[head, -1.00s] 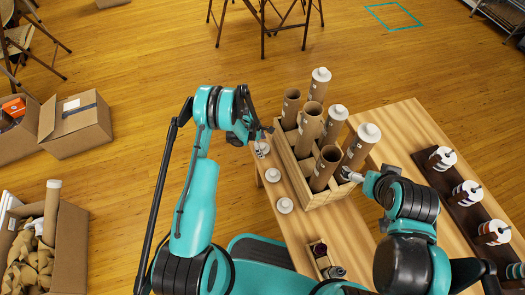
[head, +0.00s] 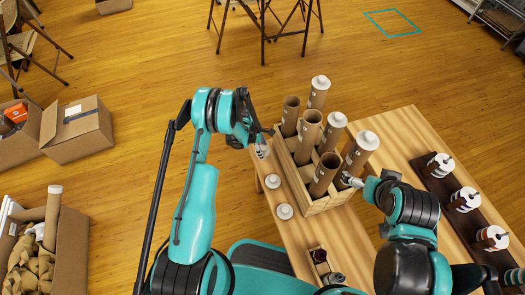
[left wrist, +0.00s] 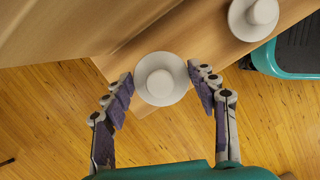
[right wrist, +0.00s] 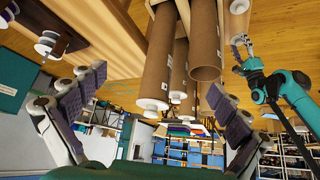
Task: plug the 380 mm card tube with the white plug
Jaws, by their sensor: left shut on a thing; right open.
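Several brown card tubes stand in a wooden crate (head: 331,203) on the table. Three have open tops, including the near one (head: 324,173); three have white ends on top, such as the near right one (head: 360,151). Their length labels are unreadable, so I cannot tell which is 380 mm. My left gripper (head: 261,150) is shut on a white plug (left wrist: 160,78) at the table's left edge; whether it is lifted is unclear. Two other white plugs (head: 272,181) (head: 284,211) lie on the table. My right gripper (right wrist: 157,100) is open beside the near tubes, which hang into its wrist view (right wrist: 205,45).
A dark rack with white-and-brown spools (head: 440,163) stands on the right of the table (head: 400,140). A small wooden holder (head: 320,262) is at the near edge. Cartons (head: 76,132) stand on the floor at left.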

